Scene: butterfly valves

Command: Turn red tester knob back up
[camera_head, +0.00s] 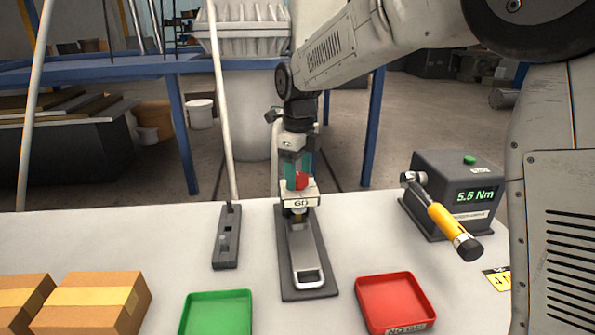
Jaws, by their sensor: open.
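The red knob (299,181) sits on top of a pale block labelled "GO" (300,201), which stands on a dark base plate (286,257) on the table. Only a small part of the knob shows; the rest is hidden by my gripper. My gripper (298,178) points down over it, its greenish fingers open and reaching to about the knob's height. I cannot tell whether they touch the knob. A flat metal handle with a slotted end (307,277) lies along the plate below the block.
A grey torque meter (452,170) reading 5.5 Nm, with a yellow-handled wrench (445,219), stands right. A red tray (395,300) and green tray (217,312) lie in front. Cardboard boxes (93,303) are front left. A dark fixture with a pole (227,240) stands left.

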